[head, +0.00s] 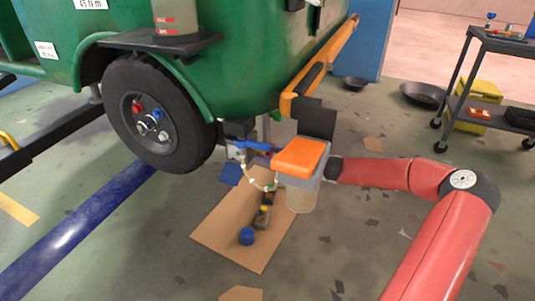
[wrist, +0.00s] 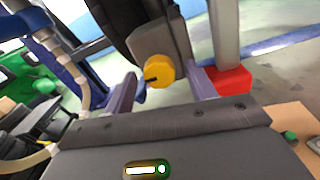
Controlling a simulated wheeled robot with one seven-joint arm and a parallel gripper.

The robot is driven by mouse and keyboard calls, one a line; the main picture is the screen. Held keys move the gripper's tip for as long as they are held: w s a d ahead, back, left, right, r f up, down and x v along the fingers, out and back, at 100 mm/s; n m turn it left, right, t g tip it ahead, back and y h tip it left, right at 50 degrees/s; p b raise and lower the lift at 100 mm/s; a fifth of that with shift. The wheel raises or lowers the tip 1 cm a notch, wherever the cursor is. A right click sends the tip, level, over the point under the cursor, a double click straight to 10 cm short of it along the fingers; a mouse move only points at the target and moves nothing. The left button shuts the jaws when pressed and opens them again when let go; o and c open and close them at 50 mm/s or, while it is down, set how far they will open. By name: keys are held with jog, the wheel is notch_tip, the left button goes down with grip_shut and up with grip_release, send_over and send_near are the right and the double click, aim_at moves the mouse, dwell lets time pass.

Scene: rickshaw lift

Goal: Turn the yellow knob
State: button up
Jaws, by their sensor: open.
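The yellow knob (wrist: 159,71) shows in the wrist view as a round disc with a dark slot or pointer on its left. It sits on a grey block (wrist: 165,38). My gripper (wrist: 161,78) is open, with one finger on each side of the knob and a gap in between. I cannot tell how far the fingertips reach along it, and I see no clear contact. In the head view, my orange and grey wrist (head: 300,160) is low beside the green rickshaw (head: 240,55). I cannot make out the knob there; my wrist may hide it.
A beaded hose (head: 262,187) hangs close to my wrist, with blue parts (head: 245,143) beside it. A cardboard sheet (head: 225,228) with a blue cap (head: 247,236) lies below. The rickshaw's wheel (head: 160,112) is to the left.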

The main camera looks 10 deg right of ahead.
jog(key=c, duration=1)
